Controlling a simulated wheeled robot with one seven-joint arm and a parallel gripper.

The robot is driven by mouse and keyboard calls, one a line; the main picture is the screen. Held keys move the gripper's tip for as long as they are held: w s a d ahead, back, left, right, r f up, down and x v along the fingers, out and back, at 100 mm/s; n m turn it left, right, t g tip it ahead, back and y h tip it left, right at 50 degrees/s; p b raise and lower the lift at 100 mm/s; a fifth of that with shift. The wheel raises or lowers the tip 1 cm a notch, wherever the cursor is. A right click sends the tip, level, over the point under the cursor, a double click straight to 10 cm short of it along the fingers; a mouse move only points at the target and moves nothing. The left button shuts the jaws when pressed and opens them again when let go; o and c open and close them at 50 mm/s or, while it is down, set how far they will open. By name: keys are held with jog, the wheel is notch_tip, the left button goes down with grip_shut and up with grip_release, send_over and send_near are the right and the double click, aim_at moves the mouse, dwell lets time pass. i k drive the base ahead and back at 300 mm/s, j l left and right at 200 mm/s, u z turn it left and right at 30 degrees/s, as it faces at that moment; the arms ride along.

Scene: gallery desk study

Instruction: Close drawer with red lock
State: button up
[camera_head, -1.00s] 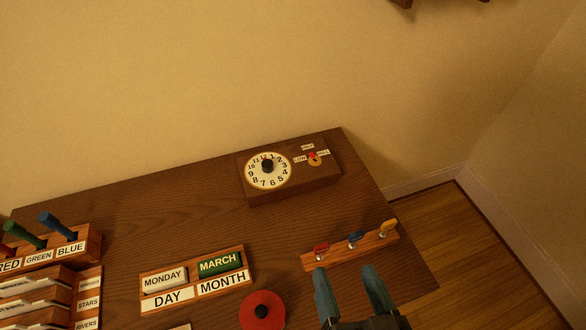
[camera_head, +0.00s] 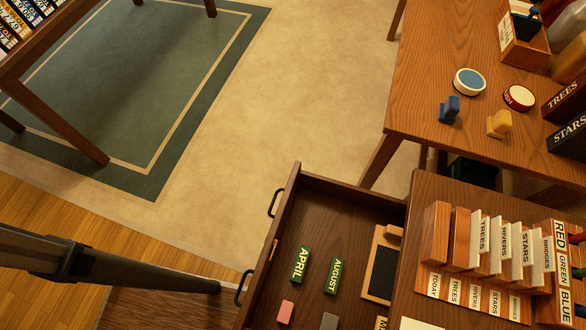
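A wooden drawer (camera_head: 347,196) stands pulled out from the desk (camera_head: 425,192) at the lower middle. Its front carries two dark handles, an upper one (camera_head: 273,204) and a lower one (camera_head: 240,288). Inside lie a green APRIL block (camera_head: 300,264), a green AUGUST block (camera_head: 336,275), a pink block (camera_head: 285,312) and a small dark framed board (camera_head: 382,268). The drawer's lower part is cut off by the picture edge. No red lock shows. My gripper is out of view.
On the desk stands a rack of labelled cards (camera_head: 482,262). Another table (camera_head: 420,90) with stamps and boxes is at upper right. Open floor (camera_head: 270,110) lies before the drawer. A dark bar (camera_head: 110,267) at left ends near the lower handle in the picture.

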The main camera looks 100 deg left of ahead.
aim_at(330, 217)
jog(key=k+u, duration=0.25)
jog(key=u, duration=0.15)
jog(key=k+u, duration=0.3)
jog(key=u, duration=0.15)
jog(key=k+u, duration=0.25)
jog(key=u, duration=0.15)
jog(key=k+j, duration=0.2)
jog(key=k, duration=0.05)
